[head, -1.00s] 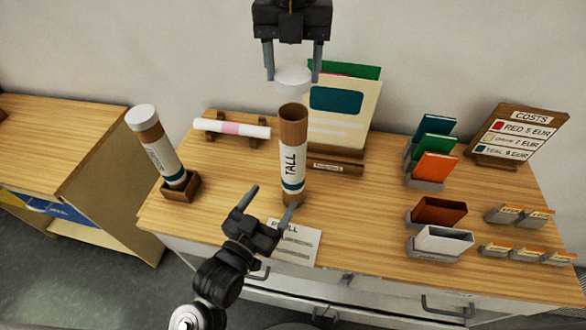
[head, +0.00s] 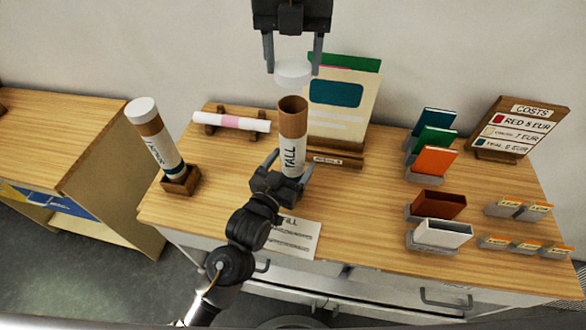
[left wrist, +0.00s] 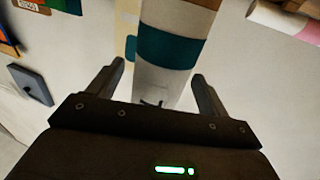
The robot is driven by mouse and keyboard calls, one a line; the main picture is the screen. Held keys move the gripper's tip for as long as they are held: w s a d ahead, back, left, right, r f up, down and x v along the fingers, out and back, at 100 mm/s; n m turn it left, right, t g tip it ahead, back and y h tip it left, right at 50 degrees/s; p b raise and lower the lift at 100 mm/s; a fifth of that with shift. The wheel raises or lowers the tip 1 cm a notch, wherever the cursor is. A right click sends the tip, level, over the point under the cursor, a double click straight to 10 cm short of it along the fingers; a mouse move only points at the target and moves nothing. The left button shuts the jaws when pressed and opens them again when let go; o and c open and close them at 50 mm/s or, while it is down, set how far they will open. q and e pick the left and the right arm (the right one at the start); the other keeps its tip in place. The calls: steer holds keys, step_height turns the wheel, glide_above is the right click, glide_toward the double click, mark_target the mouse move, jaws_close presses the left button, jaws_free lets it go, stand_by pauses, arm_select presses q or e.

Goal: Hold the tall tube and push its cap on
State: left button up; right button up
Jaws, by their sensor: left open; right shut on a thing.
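The tall tube (head: 292,135) stands upright on the table, open at the top, with a white "TALL" label; its lower part is hidden behind my left gripper. My left gripper (head: 290,168) is open, with its fingers on either side of the tube. In the left wrist view the tube (left wrist: 170,50), with its teal band, rises between the two open fingers (left wrist: 158,85). The white cap (head: 293,71) is in my right gripper (head: 293,62), which is shut on it. The cap is above the tube's mouth, with a gap between them.
A second, capped tube (head: 155,140) leans in a wooden holder (head: 181,181) at left. A rolled paper (head: 231,122) rests on a rack behind. A cream board (head: 343,110) stands behind the tube. Several coloured holders and a costs sign (head: 518,130) are at right.

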arm_select(q)
steer(key=shift+x, duration=0.85)
steer(key=c, duration=1.5)
arm_select(e)
glide_above(293, 97)
steer(key=s, duration=0.3)
steer(key=shift+w+f, duration=0.2)
steer(key=shift+f, duration=2.3)
steer(key=shift+f, duration=0.15)
steer(key=shift+f, duration=0.75)
steer(key=shift+f, duration=0.65)
steer(key=o, duration=1.1)
